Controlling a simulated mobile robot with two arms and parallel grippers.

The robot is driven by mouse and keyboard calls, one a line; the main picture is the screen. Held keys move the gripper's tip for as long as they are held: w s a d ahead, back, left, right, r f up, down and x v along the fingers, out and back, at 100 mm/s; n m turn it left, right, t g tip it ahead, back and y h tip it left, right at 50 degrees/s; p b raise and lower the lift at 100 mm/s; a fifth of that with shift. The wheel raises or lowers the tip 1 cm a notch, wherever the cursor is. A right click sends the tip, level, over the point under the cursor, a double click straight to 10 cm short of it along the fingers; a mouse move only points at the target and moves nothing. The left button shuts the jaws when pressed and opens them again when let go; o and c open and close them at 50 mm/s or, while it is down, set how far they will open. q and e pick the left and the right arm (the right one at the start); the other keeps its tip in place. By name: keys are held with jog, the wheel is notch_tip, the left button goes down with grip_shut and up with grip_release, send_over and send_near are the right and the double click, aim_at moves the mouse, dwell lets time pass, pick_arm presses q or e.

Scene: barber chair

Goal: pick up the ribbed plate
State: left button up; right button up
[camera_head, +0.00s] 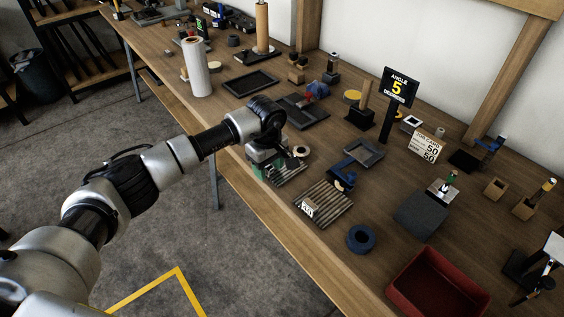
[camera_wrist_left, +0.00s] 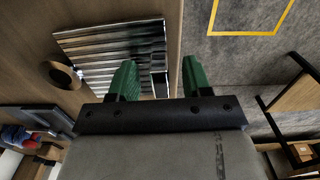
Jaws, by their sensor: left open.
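A ribbed plate (camera_head: 288,171) with light and dark stripes lies flat near the bench's front edge. It also shows in the left wrist view (camera_wrist_left: 108,52), with shiny ridges and a small block-like part at its edge. My left gripper (camera_head: 265,172) is above the plate's front side, its green fingers partly hidden by the wrist in the head view. In the left wrist view, the open fingers (camera_wrist_left: 158,75) straddle the plate's edge, one appearing over the plate and one over the floor. Contact cannot be told. My right gripper is out of view.
A second striped plate (camera_head: 325,204) with a white tag lies to the right. A tape roll (camera_head: 301,151) sits beside the first plate. A dark blue ring (camera_head: 361,238) and red bin (camera_head: 436,284) stand farther right. Many items crowd the bench behind.

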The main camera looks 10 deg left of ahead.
pick_arm(q)
grip_shut()
jog(key=shift+r, duration=0.1)
dwell(0.4)
